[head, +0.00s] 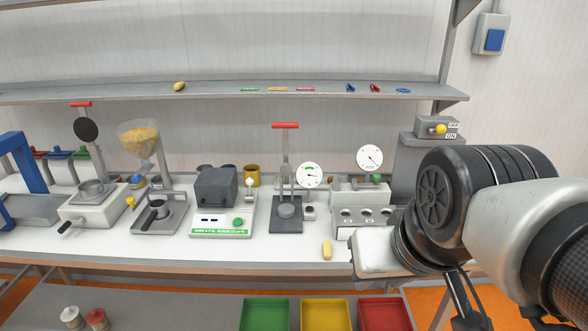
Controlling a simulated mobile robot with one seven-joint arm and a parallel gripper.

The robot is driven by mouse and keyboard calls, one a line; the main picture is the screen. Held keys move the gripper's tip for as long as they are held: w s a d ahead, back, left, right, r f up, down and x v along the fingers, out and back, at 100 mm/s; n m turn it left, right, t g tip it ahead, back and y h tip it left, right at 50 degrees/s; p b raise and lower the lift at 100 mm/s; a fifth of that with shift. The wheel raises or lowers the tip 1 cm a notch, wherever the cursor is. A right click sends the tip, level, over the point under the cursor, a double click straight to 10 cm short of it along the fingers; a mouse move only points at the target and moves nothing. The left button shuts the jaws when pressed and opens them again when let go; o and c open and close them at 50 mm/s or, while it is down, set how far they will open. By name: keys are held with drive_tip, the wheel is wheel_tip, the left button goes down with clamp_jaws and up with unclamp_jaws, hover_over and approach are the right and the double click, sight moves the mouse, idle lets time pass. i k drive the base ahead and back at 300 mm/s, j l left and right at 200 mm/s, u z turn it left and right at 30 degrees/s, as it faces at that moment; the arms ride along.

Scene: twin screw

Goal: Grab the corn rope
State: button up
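No thing in the head view can be told for sure as the corn rope. A small yellow, corn-coloured piece (326,249) lies at the front edge of the white worktable (290,251). Another yellow, rounded piece (179,86) lies on the left part of the shelf. Both are too small to tell what they are made of. My arm fills the right side of the view. Dark finger-like parts that look like my gripper (464,301) show under the wrist, right of the table piece and apart from it. Whether they are open is unclear.
Several devices stand on the table: a hopper with yellow grains (139,137), a grey box (216,187) on a scale, a red-handled press (285,126) and dial gauges. Green (265,314), yellow (327,314) and red bins (384,313) sit below. The shelf (215,94) holds small coloured items.

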sight(326, 244)
drive_tip(key=i+j+z, duration=0.1)
drive_tip(key=i+j, duration=0.1)
drive_tip(key=i, duration=0.85)
